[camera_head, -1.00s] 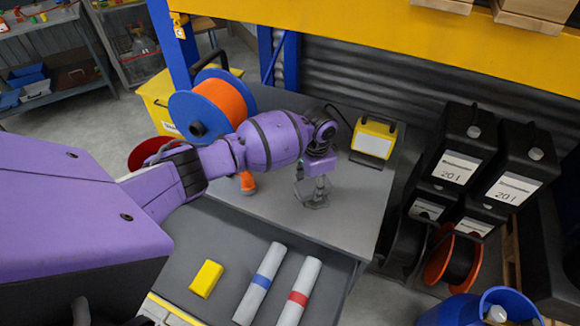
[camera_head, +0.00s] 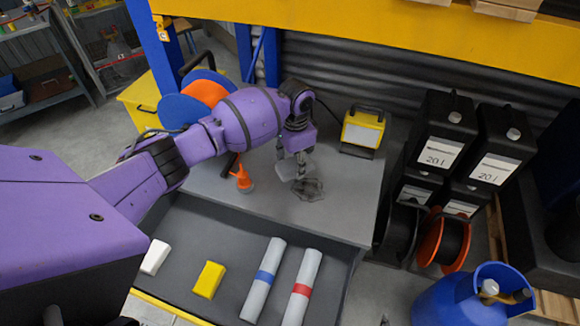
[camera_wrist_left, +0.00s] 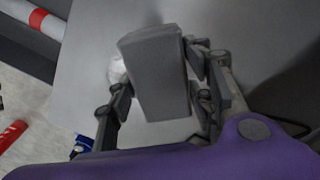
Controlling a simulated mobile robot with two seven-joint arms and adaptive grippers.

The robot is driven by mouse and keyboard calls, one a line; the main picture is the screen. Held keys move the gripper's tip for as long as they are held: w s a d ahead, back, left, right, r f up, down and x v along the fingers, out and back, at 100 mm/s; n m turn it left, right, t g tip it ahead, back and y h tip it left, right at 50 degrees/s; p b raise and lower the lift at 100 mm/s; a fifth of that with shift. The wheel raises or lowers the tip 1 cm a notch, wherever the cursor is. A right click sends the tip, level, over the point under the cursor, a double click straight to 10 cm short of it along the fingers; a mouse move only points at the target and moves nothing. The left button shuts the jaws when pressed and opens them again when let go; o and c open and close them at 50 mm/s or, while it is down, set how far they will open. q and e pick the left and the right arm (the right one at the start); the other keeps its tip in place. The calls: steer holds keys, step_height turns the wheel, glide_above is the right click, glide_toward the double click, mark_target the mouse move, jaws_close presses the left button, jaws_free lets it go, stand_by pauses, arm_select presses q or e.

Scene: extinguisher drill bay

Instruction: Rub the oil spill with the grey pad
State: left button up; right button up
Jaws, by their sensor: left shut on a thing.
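The oil spill (camera_head: 309,190) is a dark, irregular patch on the grey worktop in the head view. My left gripper (camera_head: 298,172) points down just left of the spill, low over the worktop. It is shut on the grey pad, a grey block that fills the space between the fingers in the left wrist view (camera_wrist_left: 155,75). In the head view the pad is small and partly hidden by the fingers, so I cannot tell whether it touches the worktop. My right gripper is not in view.
An orange funnel-like item (camera_head: 243,178) stands left of the gripper, near the cable reel (camera_head: 205,92). A yellow lamp (camera_head: 362,131) stands behind right. The open drawer (camera_head: 225,235) in front holds a white block (camera_head: 154,257), a yellow block (camera_head: 208,279) and two banded rolls (camera_head: 263,280).

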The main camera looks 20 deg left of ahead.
arm_select(q)
steer(key=shift+r, duration=1.45)
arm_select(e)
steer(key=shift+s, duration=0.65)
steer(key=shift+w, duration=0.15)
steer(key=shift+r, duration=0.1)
